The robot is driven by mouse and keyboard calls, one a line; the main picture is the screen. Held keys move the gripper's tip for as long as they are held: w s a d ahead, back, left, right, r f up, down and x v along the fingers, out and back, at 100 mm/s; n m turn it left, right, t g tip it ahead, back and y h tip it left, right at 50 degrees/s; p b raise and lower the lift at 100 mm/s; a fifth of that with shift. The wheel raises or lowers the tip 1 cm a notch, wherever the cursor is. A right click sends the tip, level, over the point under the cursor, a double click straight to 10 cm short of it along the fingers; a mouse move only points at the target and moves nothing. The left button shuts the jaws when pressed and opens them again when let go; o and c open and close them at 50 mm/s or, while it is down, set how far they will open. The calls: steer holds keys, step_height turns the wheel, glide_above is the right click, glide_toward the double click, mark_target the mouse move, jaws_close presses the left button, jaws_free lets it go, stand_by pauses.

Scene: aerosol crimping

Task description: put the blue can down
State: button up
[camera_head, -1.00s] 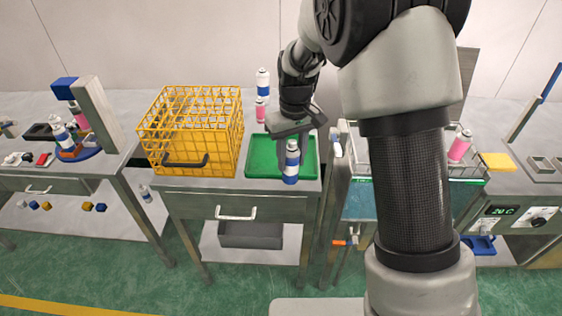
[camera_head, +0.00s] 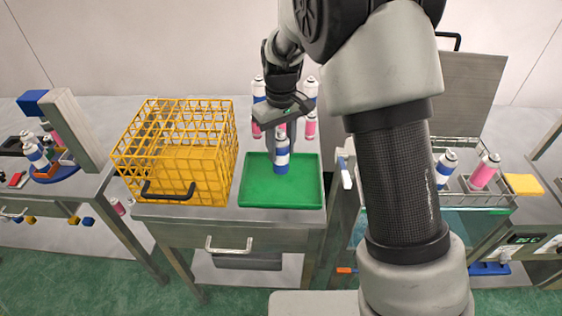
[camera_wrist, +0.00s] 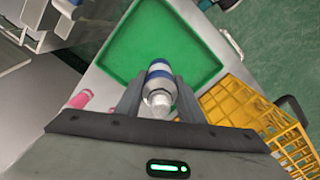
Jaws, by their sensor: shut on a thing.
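The blue can (camera_head: 282,158) is white with blue bands and a pale top. It is upright between the fingers of my gripper (camera_head: 281,140), which is shut on it. In the wrist view the can (camera_wrist: 159,85) shows from above between the two fingers (camera_wrist: 160,98), over the green tray (camera_wrist: 196,42). In the head view the can is in front of the green tray's (camera_head: 255,196) back part. I cannot tell whether its base touches the tray. The rest of the visible tray is empty.
A yellow wire crate (camera_head: 175,160) stands just left of the tray. Behind the tray are several blue-banded and pink cans (camera_head: 310,126). A bath with a rack holding a blue-banded can (camera_head: 445,168) and a pink can (camera_head: 485,171) is to the right.

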mark_target(281, 160)
steer(key=shift+f, duration=2.25)
steer(key=shift+f, duration=0.2)
steer(key=o, duration=1.1)
steer(key=shift+r, duration=0.1)
